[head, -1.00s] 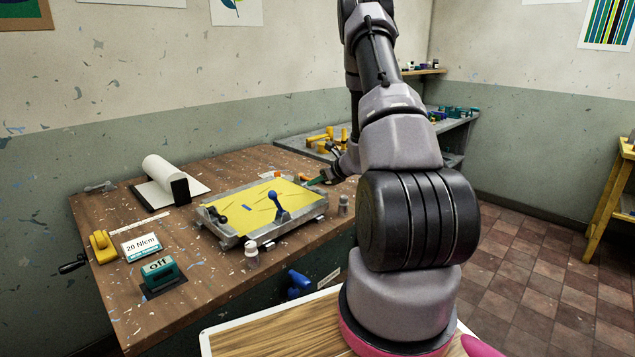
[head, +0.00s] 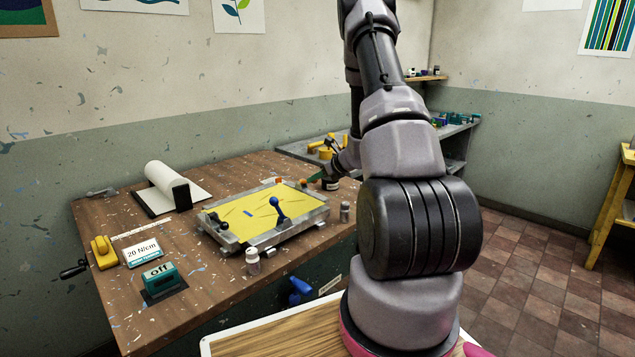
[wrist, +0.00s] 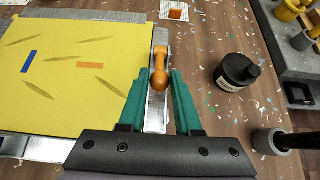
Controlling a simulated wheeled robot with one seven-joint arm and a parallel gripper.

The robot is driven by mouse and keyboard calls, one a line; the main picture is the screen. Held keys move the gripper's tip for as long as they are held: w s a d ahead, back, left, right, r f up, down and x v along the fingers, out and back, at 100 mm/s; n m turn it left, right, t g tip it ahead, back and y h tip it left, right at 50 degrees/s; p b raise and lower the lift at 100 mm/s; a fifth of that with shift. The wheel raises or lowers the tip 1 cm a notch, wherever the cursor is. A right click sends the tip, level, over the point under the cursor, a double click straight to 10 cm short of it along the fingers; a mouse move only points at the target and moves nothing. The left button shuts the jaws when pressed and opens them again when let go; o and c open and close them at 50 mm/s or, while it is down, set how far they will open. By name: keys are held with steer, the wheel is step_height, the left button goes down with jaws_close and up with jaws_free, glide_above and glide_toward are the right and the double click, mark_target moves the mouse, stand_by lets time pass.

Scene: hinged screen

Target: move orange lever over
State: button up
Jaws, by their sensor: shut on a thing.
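The orange lever (wrist: 159,78) has a rounded knob and stands on a grey metal rail (wrist: 157,112) along the side of the yellow board (wrist: 75,100). My gripper (wrist: 162,72) has its green fingers on either side of the lever's knob end and is shut on it. In the head view my gripper (head: 314,177) is at the board's far right corner, mostly behind my arm. A blue lever (head: 277,208) stands upright on the near edge of the framed board. In the wrist view an orange mark (wrist: 90,66) and a blue mark (wrist: 30,62) lie on the yellow surface.
A black bottle (wrist: 236,76) stands just right of the rail. A white-capped jar (head: 252,262) and a grey cylinder (head: 345,211) stand near the board. A teal "off" block (head: 161,278) is at the front left. A grey bench (head: 455,130) stands behind.

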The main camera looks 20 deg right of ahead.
steer(key=shift+w+r, duration=0.2)
steer(key=shift+r, duration=0.3)
steer(key=shift+a, duration=0.1)
steer(key=shift+w+a+r, duration=0.2)
steer(key=shift+w+r, duration=0.45)
steer(key=shift+r, duration=0.25)
jaws_close()
steer(key=shift+w+a+r, duration=0.3)
steer(key=shift+w+r, duration=0.3)
steer(key=shift+w, duration=0.15)
steer(key=o, duration=0.5)
jaws_free()
steer(key=shift+r, duration=0.1)
